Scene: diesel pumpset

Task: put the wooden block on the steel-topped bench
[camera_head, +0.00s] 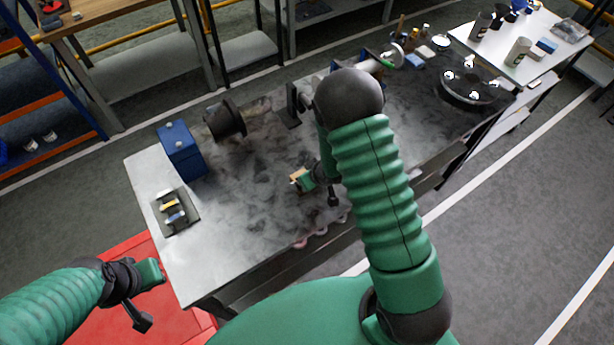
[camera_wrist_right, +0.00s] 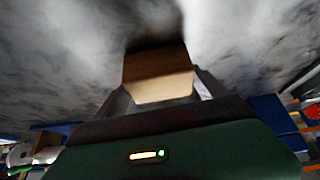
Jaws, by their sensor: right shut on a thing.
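The wooden block (camera_head: 299,177) is held in my right gripper (camera_head: 302,180), over the middle of the steel-topped bench (camera_head: 222,255). In the right wrist view the block (camera_wrist_right: 158,78) sits between the fingers, with a pale face and a darker brown face. A dark shadow lies on the grey top just beyond it. I cannot tell whether the block touches the bench top. My right arm hides part of the bench. My left gripper (camera_head: 152,273) is at the lower left, off the bench and above a red surface; its fingers are not clear.
A blue box (camera_head: 180,150) and a dark tray with small parts (camera_head: 176,212) stand on the bench's left end. A black conical part (camera_head: 224,121) stands behind. A round metal flange (camera_head: 470,86) lies at the far right. The top left of the block is clear.

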